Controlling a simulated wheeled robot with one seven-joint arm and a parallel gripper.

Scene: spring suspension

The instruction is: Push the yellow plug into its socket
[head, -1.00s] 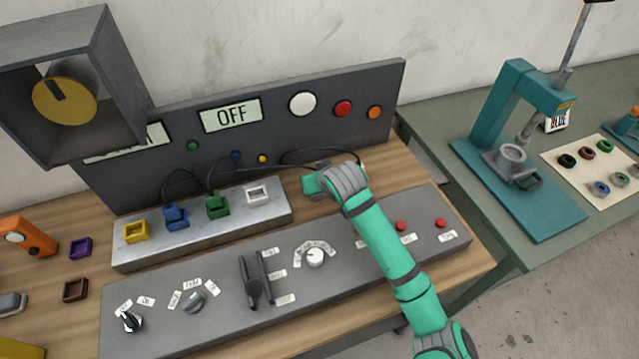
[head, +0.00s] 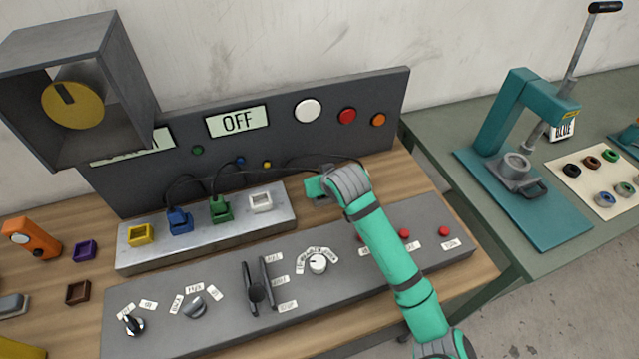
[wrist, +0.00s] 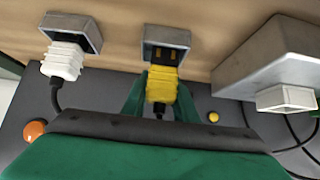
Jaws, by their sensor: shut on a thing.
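The yellow plug (wrist: 162,86) is between the green fingers of my gripper (wrist: 160,95) in the wrist view, shut on its body. Its pronged end points toward a small grey holder (wrist: 180,38) with a dark recess; I cannot tell whether the prongs are still partly inside. In the head view my gripper (head: 318,188) is just right of the metal socket block (head: 250,235), and the plug is hidden there. The yellow socket (head: 140,235) is at the block's left end, well left of my gripper. It looks empty.
Blue (head: 179,221) and green (head: 220,210) plugs sit in the block, beside the white socket (head: 261,202). A white plug (wrist: 62,60) stands at another holder left of the yellow one. Black cables run to the back panel (head: 390,110). The control panel (head: 350,265) lies in front.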

